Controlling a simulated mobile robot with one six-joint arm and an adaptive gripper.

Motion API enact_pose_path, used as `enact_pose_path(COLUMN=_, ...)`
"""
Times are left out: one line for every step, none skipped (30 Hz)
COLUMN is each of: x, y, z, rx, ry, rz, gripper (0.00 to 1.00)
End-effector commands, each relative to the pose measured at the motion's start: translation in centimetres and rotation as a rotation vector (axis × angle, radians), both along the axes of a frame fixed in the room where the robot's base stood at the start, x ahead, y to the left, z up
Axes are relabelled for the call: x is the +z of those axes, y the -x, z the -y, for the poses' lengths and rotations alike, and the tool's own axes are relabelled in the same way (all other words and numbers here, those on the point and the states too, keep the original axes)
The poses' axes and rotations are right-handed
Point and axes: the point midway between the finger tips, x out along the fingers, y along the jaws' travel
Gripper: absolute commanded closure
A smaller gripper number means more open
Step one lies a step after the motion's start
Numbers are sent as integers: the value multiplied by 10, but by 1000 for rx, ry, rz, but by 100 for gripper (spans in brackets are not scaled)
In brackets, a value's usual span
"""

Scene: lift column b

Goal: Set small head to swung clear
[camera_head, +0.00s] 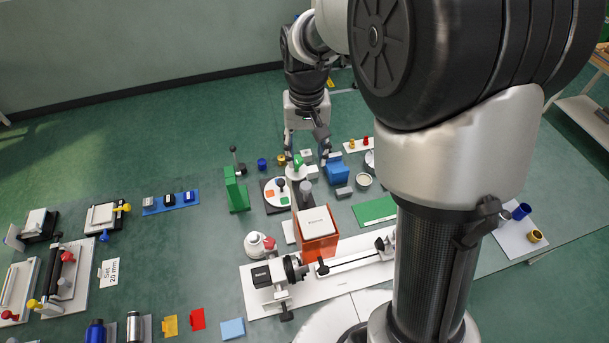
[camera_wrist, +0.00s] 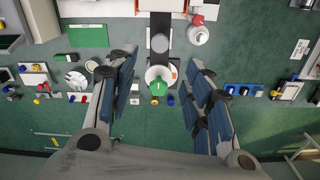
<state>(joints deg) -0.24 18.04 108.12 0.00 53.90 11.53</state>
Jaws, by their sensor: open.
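A white round head (camera_head: 296,173) with a green knob (camera_head: 298,160) sits at the end of a dark bar; I take it as the small head, but no label shows. A grey cylinder (camera_head: 306,188) stands on the bar, beside a red box with a white top (camera_head: 318,222). In the wrist view, the green knob (camera_wrist: 158,88) and white head (camera_wrist: 160,74) lie between my finger pads, with the grey cylinder (camera_wrist: 160,43) above them. My gripper (camera_head: 307,146) is open and empty, over the knob's end of the bar. Contact cannot be judged.
A green block (camera_head: 236,192) and a white dial plate (camera_head: 276,193) stand left of the bar. A blue block (camera_head: 338,172) is close on the right. A white base plate (camera_head: 350,266) with a clamp lies in front. Open green surface shows at left.

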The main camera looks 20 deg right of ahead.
Motion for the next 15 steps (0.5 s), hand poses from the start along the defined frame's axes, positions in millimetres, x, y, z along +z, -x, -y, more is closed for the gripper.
enact_pose_path(x=-13, y=1, z=0, rx=0, ry=0, rz=-6, gripper=54)
enact_pose_path(x=-19, y=1, z=0, rx=0, ry=0, rz=-5, gripper=54)
enact_pose_path(x=-28, y=1, z=0, rx=0, ry=0, rz=-5, gripper=54)
enact_pose_path(x=-34, y=1, z=0, rx=0, ry=0, rz=-5, gripper=54)
enact_pose_path(x=-41, y=1, z=0, rx=0, ry=0, rz=-5, gripper=54)
enact_pose_path(x=-50, y=1, z=0, rx=0, ry=0, rz=-6, gripper=54)
enact_pose_path(x=-56, y=1, z=0, rx=0, ry=0, rz=-5, gripper=54)
enact_pose_path(x=-63, y=1, z=0, rx=0, ry=0, rz=-5, gripper=54)
enact_pose_path(x=-71, y=1, z=0, rx=0, ry=0, rz=-5, gripper=54)
enact_pose_path(x=-77, y=1, z=0, rx=0, ry=0, rz=-4, gripper=54)
enact_pose_path(x=-82, y=1, z=0, rx=0, ry=0, rz=-5, gripper=54)
enact_pose_path(x=-89, y=1, z=0, rx=0, ry=0, rz=-3, gripper=54)
enact_pose_path(x=-94, y=1, z=0, rx=0, ry=0, rz=-4, gripper=54)
enact_pose_path(x=-98, y=1, z=0, rx=0, ry=1, rz=-2, gripper=54)
enact_pose_path(x=-103, y=0, z=0, rx=0, ry=0, rz=-2, gripper=54)
